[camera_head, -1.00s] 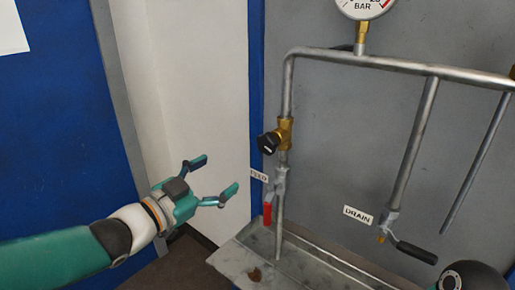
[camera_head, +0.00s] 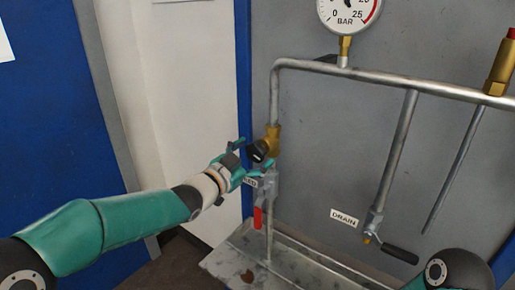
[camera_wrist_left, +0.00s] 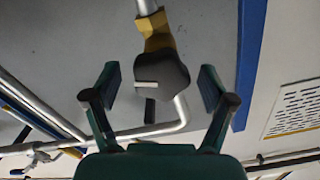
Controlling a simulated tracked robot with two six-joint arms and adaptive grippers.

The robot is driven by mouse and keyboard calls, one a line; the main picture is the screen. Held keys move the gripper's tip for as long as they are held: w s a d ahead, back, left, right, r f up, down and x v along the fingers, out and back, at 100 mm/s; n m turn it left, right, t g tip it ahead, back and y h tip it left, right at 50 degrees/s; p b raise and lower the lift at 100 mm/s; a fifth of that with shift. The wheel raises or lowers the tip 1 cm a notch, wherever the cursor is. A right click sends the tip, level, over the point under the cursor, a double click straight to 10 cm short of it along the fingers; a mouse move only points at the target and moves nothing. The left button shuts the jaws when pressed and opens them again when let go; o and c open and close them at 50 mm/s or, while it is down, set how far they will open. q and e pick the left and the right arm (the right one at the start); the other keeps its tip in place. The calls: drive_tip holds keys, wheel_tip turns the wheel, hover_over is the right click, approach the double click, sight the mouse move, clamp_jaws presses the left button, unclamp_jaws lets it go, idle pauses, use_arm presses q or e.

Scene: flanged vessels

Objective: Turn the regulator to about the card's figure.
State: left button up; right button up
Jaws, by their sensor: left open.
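The regulator is a brass body (camera_head: 273,139) with a black knob (camera_head: 258,151), low on the left upright pipe. My left gripper (camera_head: 253,155) is open at the knob, one finger above left of it and one below. In the left wrist view the knob (camera_wrist_left: 165,72) sits between the two spread fingers, with gaps visible on both sides. A pale bar marks the knob's face. The pressure gauge (camera_head: 348,12) is cut by the top edge, so its needle cannot be read. My right gripper is out of view.
A red-handled valve (camera_head: 258,216) hangs just below the regulator, beside a partly covered label. The drain valve's black lever (camera_head: 400,254) is at right, near the DRAIN label (camera_head: 344,217). A metal tray (camera_head: 225,262) lies below. A white sheet (camera_head: 5,46) is cut off at left.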

use_arm(q)
drive_tip(key=shift+w+d, duration=0.3)
drive_tip(key=shift+w, duration=0.1)
drive_tip(key=c, duration=1.2)
drive_tip(key=shift+o, duration=0.2)
drive_tip(key=b, duration=0.1)
drive_tip(key=m+b, duration=0.1)
drive_tip(key=shift+f+m+b, duration=0.3)
drive_tip(key=shift+b, duration=0.1)
drive_tip(key=shift+r+m+b, duration=0.2)
drive_tip(key=shift+m+b, duration=0.1)
drive_tip(key=shift+m, duration=0.2)
drive_tip(key=o, duration=1.2)
drive_tip(key=shift+c, duration=0.2)
